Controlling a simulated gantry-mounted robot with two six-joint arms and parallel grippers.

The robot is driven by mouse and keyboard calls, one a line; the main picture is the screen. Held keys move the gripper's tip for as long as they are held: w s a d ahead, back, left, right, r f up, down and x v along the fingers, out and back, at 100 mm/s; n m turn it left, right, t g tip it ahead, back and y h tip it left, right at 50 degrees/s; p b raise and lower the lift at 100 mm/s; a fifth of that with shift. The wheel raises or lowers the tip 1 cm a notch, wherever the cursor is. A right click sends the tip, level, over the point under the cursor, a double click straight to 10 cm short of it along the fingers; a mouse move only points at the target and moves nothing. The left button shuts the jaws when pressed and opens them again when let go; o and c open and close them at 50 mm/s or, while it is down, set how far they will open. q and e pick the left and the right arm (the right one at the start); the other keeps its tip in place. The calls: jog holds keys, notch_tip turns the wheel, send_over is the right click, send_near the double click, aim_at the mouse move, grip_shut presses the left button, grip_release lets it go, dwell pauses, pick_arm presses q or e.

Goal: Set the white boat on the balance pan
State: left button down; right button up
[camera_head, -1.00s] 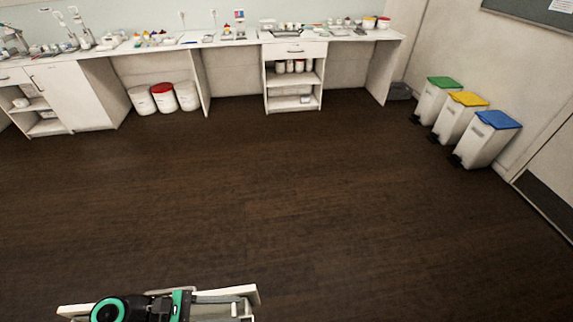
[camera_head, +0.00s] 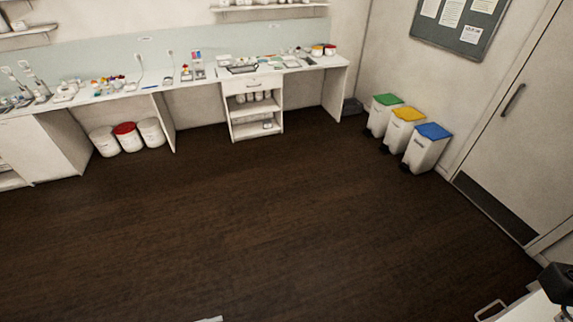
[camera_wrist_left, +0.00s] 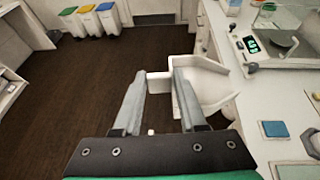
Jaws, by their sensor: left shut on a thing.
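The white boat (camera_wrist_left: 210,85) is a shallow white weighing dish in the left wrist view. My left gripper (camera_wrist_left: 165,78) is shut on its near-left part, and most of the boat sticks out to the right of the fingers. The boat is held over the gap between the floor and the bench. The balance (camera_wrist_left: 250,44) stands on the bench at the upper right, with a lit green display. Its round pan (camera_wrist_left: 283,38) shows behind the clear shield and looks empty. My right gripper is not in view.
The white bench (camera_wrist_left: 235,130) runs along the right in the left wrist view, with a blue square (camera_wrist_left: 274,129) on it. In the head view, open dark floor (camera_head: 230,225) spreads before the far bench (camera_head: 190,85). Pedal bins (camera_head: 425,147) stand at the right wall.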

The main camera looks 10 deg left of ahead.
pick_arm(q)
jog(key=shift+r, duration=0.55)
jog(key=s+d+f, duration=0.1)
jog(key=d, duration=0.1)
jog(key=s+d+f, duration=0.1)
jog(key=s+d, duration=0.1)
jog(key=shift+s+f, duration=0.15)
jog(key=shift+d+f+n+t+y, duration=0.15)
jog(key=shift+n+t+y, duration=0.25)
jog(key=shift+n, duration=0.1)
jog(key=shift+a+n+t+y, duration=0.25)
jog(key=shift+n+t+y, duration=0.25)
jog(key=shift+n+t, duration=0.1)
jog(key=w+a+r+n+y, duration=0.1)
jog(key=w+a+n+t, duration=0.1)
jog(key=w+a+r+y, duration=0.1)
jog(key=shift+w+a+r+n+t+y, duration=0.1)
jog(key=shift+a+r+n+t+y, duration=0.2)
jog(key=shift+a+n+t, duration=0.1)
